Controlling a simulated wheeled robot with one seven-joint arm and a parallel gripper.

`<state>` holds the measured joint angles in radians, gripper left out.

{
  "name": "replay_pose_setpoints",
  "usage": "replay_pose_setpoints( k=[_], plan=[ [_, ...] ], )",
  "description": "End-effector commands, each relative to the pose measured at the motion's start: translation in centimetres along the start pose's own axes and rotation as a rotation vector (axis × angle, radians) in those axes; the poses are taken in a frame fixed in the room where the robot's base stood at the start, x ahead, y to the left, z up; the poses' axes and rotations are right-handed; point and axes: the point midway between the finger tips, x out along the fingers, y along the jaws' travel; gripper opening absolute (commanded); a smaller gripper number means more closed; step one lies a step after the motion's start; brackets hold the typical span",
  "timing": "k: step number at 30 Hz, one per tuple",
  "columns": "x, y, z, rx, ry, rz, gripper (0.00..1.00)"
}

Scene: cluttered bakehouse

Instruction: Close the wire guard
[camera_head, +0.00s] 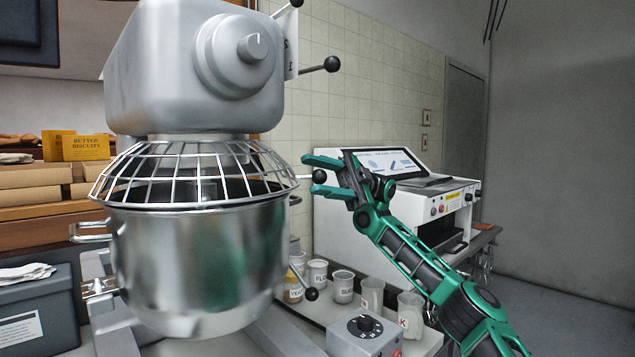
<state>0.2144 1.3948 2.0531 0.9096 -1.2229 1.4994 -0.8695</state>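The wire guard (190,181) is a silver cage of bars around the top of the mixer bowl (200,260), under the mixer head (195,75). Its bars show along the front and sides; its far side is partly hidden. A short rod with a dark ball knob (319,176) sticks out at the guard's right side. My gripper (317,174), teal and black, reaches in from the right. Its two fingers are apart, one above and one below the knob. I cannot tell whether they touch it.
A black-knobbed lever (331,64) juts from the mixer head. Labelled tubs (343,287) and a control box with a dial (364,332) stand below my arm. A white machine with a screen (395,205) stands behind it. Open floor (575,310) lies at right.

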Motion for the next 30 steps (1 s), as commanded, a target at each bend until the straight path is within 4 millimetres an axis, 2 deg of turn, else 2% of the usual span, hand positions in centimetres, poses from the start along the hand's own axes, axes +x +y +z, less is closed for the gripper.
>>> replay_pose_setpoints(
  k=[7, 11, 14, 24, 30],
  plan=[
    [-0.1, -0.1, 0.0, -0.002, -0.001, -0.003, 0.43],
    [-0.9, -0.1, 0.0, -0.003, -0.002, -0.001, 0.43],
    [-2.2, -0.1, 0.0, -0.002, -0.002, 0.001, 0.43],
    [-8.4, 0.0, 0.1, 0.0, 0.001, 0.001, 0.43],
    [-10.4, 0.1, 0.2, 0.0, -0.001, -0.001, 0.43]
  ],
)
